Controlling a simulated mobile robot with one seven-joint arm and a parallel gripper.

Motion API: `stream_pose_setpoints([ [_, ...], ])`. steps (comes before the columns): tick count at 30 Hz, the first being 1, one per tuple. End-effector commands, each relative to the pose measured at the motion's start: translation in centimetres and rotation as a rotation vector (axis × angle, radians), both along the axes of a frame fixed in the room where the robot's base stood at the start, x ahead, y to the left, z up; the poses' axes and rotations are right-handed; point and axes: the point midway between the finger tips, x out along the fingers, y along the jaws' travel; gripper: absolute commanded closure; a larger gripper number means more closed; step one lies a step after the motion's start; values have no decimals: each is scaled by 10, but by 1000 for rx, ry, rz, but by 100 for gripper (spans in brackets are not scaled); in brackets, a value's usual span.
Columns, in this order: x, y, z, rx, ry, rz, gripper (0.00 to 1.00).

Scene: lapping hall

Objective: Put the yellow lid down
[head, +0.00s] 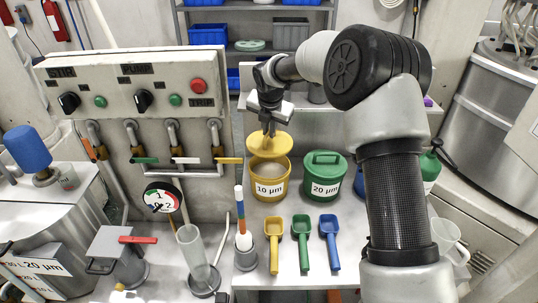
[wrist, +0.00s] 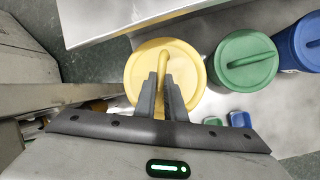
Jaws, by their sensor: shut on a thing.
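The yellow lid (head: 270,148) is round with a bar handle. My gripper (head: 268,130) is shut on that handle from above. The wrist view shows my gripper's fingers (wrist: 163,82) on either side of the handle, with the lid (wrist: 141,74) below them. The yellow tub (head: 269,183), labelled 10 µm, stands open on the bench directly under the lid. The lid appears a little above the rim, and part of the tub's opening shows in front of it. The wrist view hides most of the tub behind the lid.
A green lidded tub (head: 325,177) labelled 20 µm stands close to the right, with a blue tub (head: 359,181) beyond it. Yellow (head: 274,240), green (head: 301,240) and blue (head: 330,241) scoops lie in front. A control panel (head: 135,87) with valves stands to the left.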

Motion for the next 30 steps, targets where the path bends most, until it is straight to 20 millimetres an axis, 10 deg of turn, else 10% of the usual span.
stream_pose_setpoints([
  [18,-1,1,-84,-2,4,1,100],
  [29,-1,0,-91,0,1,0,100],
  [30,-1,0,-90,0,1,0,85],
])
